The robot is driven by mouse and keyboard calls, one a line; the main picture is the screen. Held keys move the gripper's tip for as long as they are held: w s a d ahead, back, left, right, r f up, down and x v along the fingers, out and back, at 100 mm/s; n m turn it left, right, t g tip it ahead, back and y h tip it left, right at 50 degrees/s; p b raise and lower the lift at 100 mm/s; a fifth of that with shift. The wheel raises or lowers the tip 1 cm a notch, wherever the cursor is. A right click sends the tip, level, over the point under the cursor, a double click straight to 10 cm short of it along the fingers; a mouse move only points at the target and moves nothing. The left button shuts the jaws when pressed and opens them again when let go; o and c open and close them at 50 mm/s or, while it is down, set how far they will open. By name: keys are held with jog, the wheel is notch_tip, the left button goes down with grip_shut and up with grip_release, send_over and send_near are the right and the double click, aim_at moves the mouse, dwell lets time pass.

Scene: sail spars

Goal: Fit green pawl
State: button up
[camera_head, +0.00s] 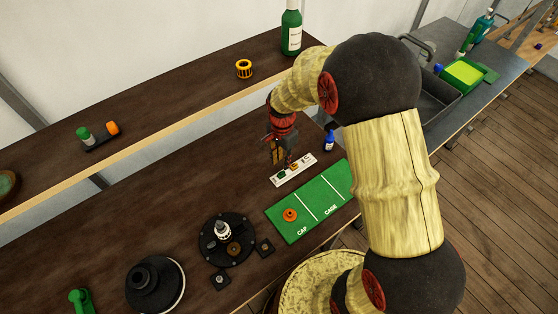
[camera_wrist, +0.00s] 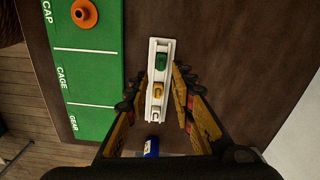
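The green pawl (camera_wrist: 160,62) lies in the far slot of a white tray (camera_wrist: 153,75), with a yellow-orange pawl (camera_wrist: 158,90) in the middle slot and a small pale piece (camera_wrist: 155,115) in the near one. My gripper (camera_wrist: 160,74) is open and empty above the tray, one finger on each side of it in the wrist view. In the head view my gripper (camera_head: 281,164) hangs over the tray (camera_head: 308,160) and partly hides it. The black round winch base (camera_head: 210,232), with a silver-white spindle (camera_head: 222,230) and a brass gear (camera_head: 234,249), stands front left.
A green mat (camera_head: 317,205) marked CAP and CAGE lies right of the base, an orange cap (camera_head: 289,214) on it. A blue bottle (camera_head: 329,142) stands behind the tray. A black drum (camera_head: 155,285) stands front left. A raised shelf (camera_head: 170,95) runs behind; bench left of my gripper is clear.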

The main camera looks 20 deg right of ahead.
aim_at(282, 173)
jog(key=shift+w+d+f+m, duration=0.1)
jog(key=shift+w+f+m, duration=0.05)
jog(key=shift+m, duration=0.65)
notch_tip(282, 173, down, 8)
jog(key=b, duration=0.5)
jog(key=shift+r, duration=0.2)
grip_shut()
jog(key=shift+r, duration=0.1)
jog(key=shift+r+p, duration=1.4)
jog(key=shift+r, duration=0.5)
jog(key=shift+r, duration=0.15)
